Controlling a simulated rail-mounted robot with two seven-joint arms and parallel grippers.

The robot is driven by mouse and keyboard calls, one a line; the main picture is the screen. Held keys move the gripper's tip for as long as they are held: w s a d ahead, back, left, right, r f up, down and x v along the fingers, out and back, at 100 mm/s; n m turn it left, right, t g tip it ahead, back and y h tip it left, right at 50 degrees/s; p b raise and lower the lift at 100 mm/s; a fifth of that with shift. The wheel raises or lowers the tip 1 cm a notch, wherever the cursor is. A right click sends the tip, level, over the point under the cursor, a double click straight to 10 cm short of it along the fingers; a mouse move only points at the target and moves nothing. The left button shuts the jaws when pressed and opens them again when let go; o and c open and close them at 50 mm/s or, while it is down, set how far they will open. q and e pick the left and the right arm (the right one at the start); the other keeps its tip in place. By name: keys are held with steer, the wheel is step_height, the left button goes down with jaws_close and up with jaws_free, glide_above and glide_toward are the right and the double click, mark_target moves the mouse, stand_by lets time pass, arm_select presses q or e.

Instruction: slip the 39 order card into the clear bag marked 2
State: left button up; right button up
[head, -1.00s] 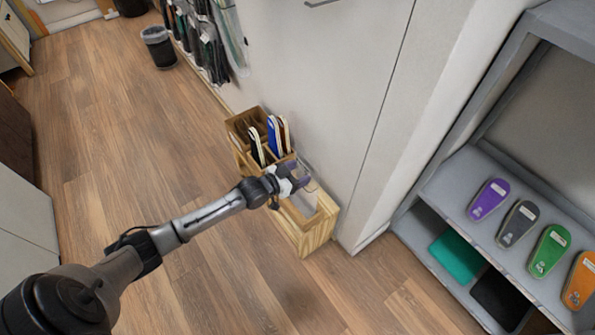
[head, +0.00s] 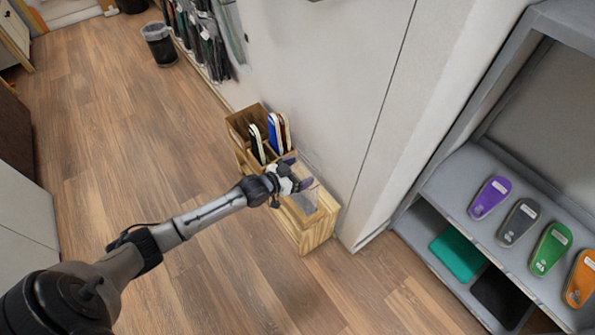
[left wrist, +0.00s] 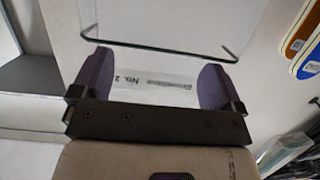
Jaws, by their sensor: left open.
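My left gripper (head: 297,174) is over the front of the wooden box (head: 318,232) beside the wall. In the left wrist view its two purple fingers (left wrist: 155,82) are wide apart. A clear bag (left wrist: 150,25) with a dark lower edge shows just beyond the fingertips. A pale strip printed "No. 2" (left wrist: 128,81) shows between the fingers. In the head view a clear, see-through piece (head: 304,203) stands in the box's front compartment, below the gripper. I cannot make out the 39 order card. My right gripper is out of view.
Several insoles (head: 274,134) stand in the box's rear compartments. A grey shelf (head: 440,188) at the right holds coloured insoles, with a green piece (head: 457,255) and a black piece on its lower level. A bin (head: 160,45) stands at the back. The wooden floor is open at the left.

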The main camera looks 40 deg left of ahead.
arm_select(q)
steer(key=shift+s+a+r+p, duration=0.1)
steer(key=shift+s+r+p, duration=0.05)
steer(key=shift+s+p, duration=0.15)
steer(key=p+v, duration=0.5)
steer(key=v, duration=0.8)
steer(key=shift+p, duration=0.35)
